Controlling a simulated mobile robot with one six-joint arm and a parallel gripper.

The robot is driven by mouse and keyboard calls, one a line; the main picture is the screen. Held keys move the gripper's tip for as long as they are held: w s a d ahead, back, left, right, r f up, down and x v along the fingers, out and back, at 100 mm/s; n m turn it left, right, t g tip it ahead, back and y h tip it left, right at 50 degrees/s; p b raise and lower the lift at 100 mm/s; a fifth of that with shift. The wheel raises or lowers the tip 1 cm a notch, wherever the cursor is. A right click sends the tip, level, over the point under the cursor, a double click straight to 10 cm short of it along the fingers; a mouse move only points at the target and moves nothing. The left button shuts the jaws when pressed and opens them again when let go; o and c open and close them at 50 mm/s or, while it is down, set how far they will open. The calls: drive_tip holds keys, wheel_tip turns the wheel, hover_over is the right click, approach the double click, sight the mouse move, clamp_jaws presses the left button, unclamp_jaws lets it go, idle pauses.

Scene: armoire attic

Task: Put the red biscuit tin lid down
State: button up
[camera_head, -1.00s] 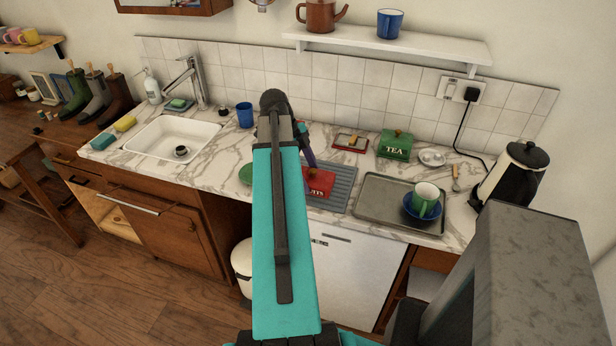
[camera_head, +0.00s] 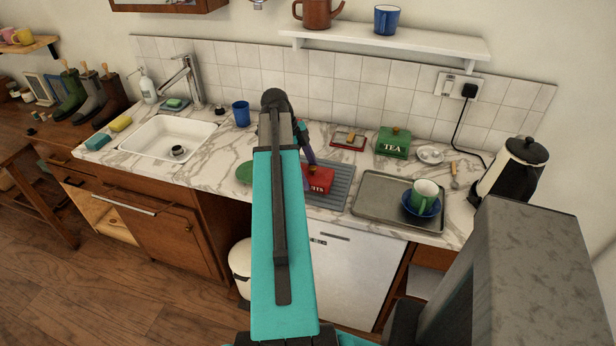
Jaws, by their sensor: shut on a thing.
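The red biscuit tin lid (camera_head: 320,181), with part of its pale lettering showing, is at the grey ribbed mat (camera_head: 335,192) on the marble counter. My arm hides its left part. My gripper (camera_head: 309,163) is at the lid's upper left, largely hidden behind my own arm, and is shut on the lid. I cannot tell whether the lid touches the mat or is held just above it.
A metal tray (camera_head: 375,213) with a green cup (camera_head: 424,192) on a blue saucer stands to the right. Behind are a green TEA tin (camera_head: 394,143) and a small red-edged dish (camera_head: 348,140). A blue cup (camera_head: 241,113) and the sink (camera_head: 168,138) are left.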

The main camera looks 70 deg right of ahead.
drive_tip(key=shift+w+a+f, duration=0.1)
drive_tip(key=shift+w+f, duration=0.05)
drive_tip(key=shift+f, duration=0.65)
drive_tip(key=shift+f, duration=0.1)
drive_tip(key=o, duration=1.1)
drive_tip(key=b+v, duration=0.2)
drive_tip(key=v, duration=0.9)
drive_tip(key=shift+b, duration=0.4)
drive_tip(key=shift+w+r, duration=0.1)
drive_tip(key=shift+r, duration=0.55)
